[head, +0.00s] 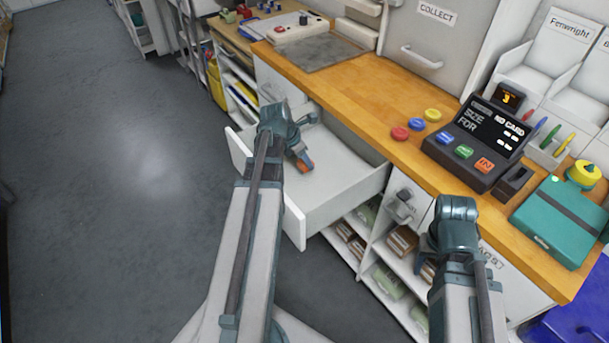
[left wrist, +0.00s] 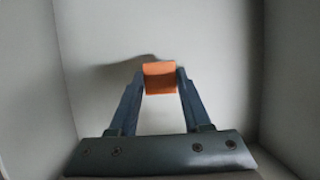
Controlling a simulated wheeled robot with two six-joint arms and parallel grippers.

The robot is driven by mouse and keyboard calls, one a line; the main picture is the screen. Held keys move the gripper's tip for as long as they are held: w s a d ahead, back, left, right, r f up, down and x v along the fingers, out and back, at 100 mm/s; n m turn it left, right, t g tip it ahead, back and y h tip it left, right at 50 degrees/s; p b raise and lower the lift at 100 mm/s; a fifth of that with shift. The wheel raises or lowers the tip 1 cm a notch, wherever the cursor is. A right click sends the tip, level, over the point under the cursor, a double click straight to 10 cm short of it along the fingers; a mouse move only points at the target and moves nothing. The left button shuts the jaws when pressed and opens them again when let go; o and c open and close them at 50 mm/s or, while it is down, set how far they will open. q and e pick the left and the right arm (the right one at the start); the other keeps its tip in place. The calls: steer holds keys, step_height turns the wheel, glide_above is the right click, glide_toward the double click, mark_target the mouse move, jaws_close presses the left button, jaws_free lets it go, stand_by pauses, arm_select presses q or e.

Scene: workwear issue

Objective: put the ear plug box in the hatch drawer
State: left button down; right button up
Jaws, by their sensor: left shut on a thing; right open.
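The ear plug box is a small orange block (left wrist: 159,77), held between the fingertips of my left gripper (left wrist: 160,84) in the left wrist view. The hatch drawer (head: 325,197) is white, pulled open below the counter, and looks empty apart from what I hold. The gripper and box are inside the drawer's outline, low over its floor. I cannot tell if the box touches the floor. My right gripper (head: 427,270) is open, mostly hidden behind its wrist, in front of the lower cabinet.
The wooden counter (head: 380,100) holds a black card terminal (head: 475,145), several coloured discs and a teal case (head: 560,222). A grey hatch marked COLLECT (head: 425,50) stands behind it. Shelves (head: 400,240) lie below. Grey floor (head: 110,180) is clear at left.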

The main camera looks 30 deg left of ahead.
mark_target(301, 164)
arm_select(q)
steer(key=shift+f, duration=0.1)
step_height(301, 164, down, 4)
steer(key=b, duration=0.3)
steer(key=shift+b, duration=0.4)
steer(key=shift+r, duration=0.2)
steer(key=shift+f, duration=0.15)
steer(key=shift+c, duration=1.8)
jaws_free()
